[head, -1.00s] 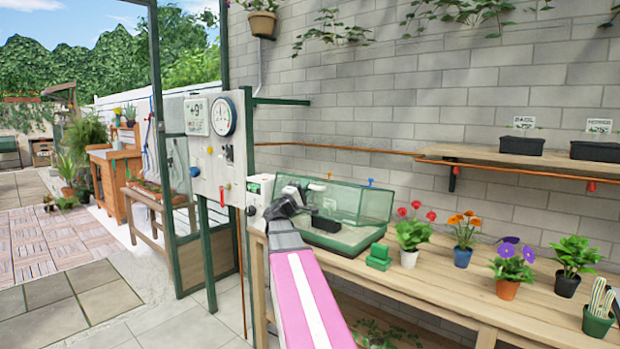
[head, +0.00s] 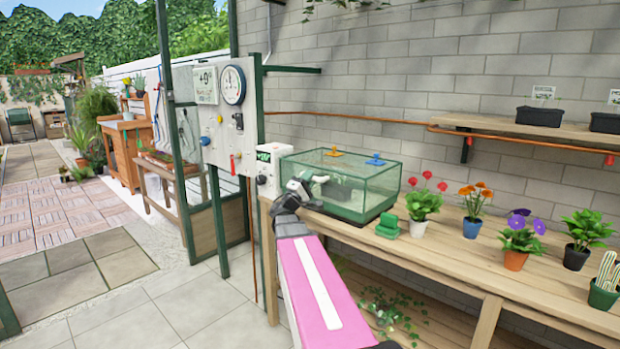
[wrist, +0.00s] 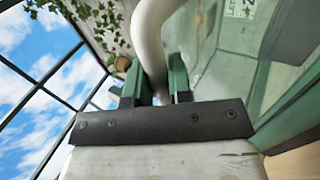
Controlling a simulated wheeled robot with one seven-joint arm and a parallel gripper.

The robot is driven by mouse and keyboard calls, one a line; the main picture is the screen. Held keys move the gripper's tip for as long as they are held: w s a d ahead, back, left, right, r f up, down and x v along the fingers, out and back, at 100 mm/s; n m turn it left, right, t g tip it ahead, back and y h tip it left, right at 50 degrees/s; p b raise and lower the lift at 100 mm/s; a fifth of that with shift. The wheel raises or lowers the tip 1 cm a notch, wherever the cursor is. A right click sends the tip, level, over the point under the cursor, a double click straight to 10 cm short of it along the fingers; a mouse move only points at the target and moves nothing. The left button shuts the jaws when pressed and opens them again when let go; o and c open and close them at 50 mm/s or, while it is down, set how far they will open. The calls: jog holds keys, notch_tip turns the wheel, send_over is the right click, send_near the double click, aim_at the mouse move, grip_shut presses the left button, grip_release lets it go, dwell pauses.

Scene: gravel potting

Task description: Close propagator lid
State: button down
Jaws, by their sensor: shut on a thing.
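The propagator (head: 365,190) is a clear box with green edges on the left end of the bench. Its transparent lid (head: 350,163) looks level and down over the base, with a yellow and a blue knob on top. My gripper (head: 305,188) is at the lid's front left side and hides part of it. In the wrist view, the green fingers of my gripper (wrist: 155,88) are shut on a pale curved handle (wrist: 148,40). The lid's greenish pane (wrist: 225,75) is just to the right. Whether the rim is fully seated is hard to tell.
A white control box (head: 270,165) stands just left of the propagator. Open paved floor lies left.

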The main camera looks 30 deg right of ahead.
jog(key=shift+f, duration=0.3)
jog(key=c, duration=1.1)
grip_release()
jog(key=shift+d, duration=0.1)
jog(key=shift+o, duration=0.2)
jog(key=shift+a, duration=0.2)
jog(key=v, duration=1)
jog(key=shift+s+a, duration=0.15)
jog(key=shift+a, duration=0.05)
jog(key=shift+f, duration=0.1)
